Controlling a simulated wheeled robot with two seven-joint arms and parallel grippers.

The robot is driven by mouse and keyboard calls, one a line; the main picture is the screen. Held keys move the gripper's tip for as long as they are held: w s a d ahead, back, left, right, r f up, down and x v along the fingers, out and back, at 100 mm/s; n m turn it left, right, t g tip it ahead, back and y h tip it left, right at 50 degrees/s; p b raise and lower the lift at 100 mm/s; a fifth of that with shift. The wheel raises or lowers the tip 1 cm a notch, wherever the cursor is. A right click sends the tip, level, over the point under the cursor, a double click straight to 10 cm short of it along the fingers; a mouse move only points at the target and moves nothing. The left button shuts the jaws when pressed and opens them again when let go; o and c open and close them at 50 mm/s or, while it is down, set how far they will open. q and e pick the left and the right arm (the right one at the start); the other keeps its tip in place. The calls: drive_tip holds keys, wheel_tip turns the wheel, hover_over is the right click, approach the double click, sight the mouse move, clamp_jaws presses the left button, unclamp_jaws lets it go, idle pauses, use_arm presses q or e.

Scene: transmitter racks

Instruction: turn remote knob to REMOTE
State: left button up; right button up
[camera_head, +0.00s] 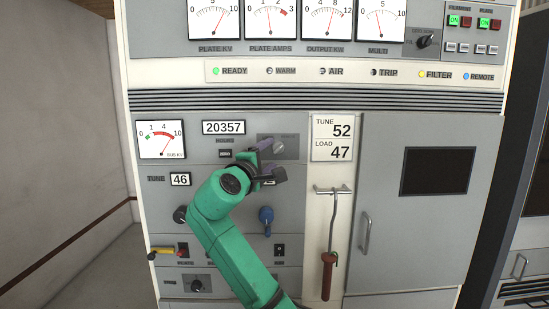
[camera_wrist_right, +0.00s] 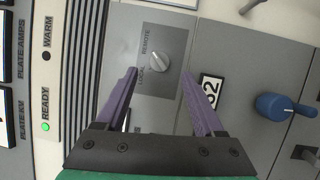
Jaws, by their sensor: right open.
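The remote knob (camera_wrist_right: 160,61) is a small light-grey knob on a grey plate marked LOCAL and REMOTE in the right wrist view. I cannot tell for certain which mark its pointer faces. In the head view its plate (camera_head: 290,146) is on the rack's left panel, partly hidden by my right gripper (camera_head: 268,158). In the wrist view my right gripper (camera_wrist_right: 159,74) is open, with purple fingers apart and the knob lying between and just beyond their tips. I see no contact with it. My left gripper is not in view.
A blue knob (camera_head: 266,216) sits below on the same panel and shows at right in the wrist view (camera_wrist_right: 285,107). A lever with a red-brown grip (camera_head: 328,270) hangs to the right. A door handle (camera_head: 366,232) stands out beyond it.

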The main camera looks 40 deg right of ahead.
drive_tip(key=r+b+v, duration=0.1)
drive_tip(key=b+v, duration=0.1)
drive_tip(key=v, duration=0.8)
drive_tip(key=shift+f, duration=0.5)
